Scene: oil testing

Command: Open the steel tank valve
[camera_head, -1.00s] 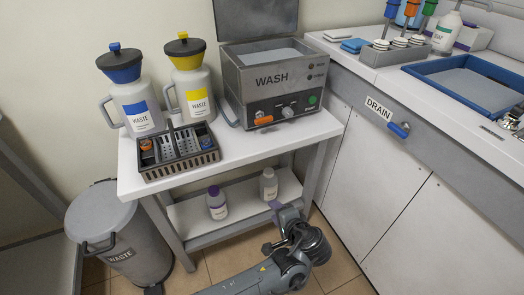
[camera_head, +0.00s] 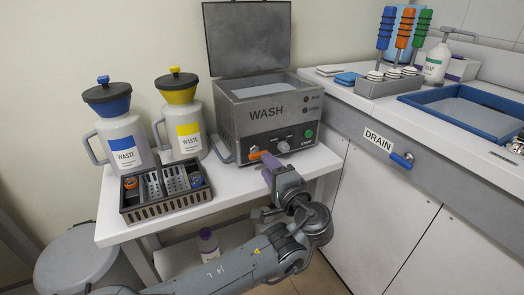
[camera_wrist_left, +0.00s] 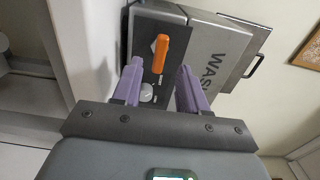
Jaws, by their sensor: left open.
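The steel tank marked WASH (camera_head: 290,113) stands on the white bench with its lid raised. Its valve has an orange handle (camera_head: 257,155) low on the left of the front panel, lying roughly level. My left gripper (camera_head: 268,177) is just in front of and slightly below the handle, its purple fingers pointing toward the panel. In the left wrist view the open left gripper (camera_wrist_left: 160,76) is empty, and the orange handle (camera_wrist_left: 159,53) appears between and beyond the fingers, with no clear contact. My right gripper is out of view.
A dark rack (camera_head: 166,189) with small bottles sits left of my arm, before two waste jugs with blue (camera_head: 122,142) and yellow (camera_head: 187,130) lids. A blue-handled drain valve (camera_head: 402,160) is on the right cabinet. Bench top right of the handle is clear.

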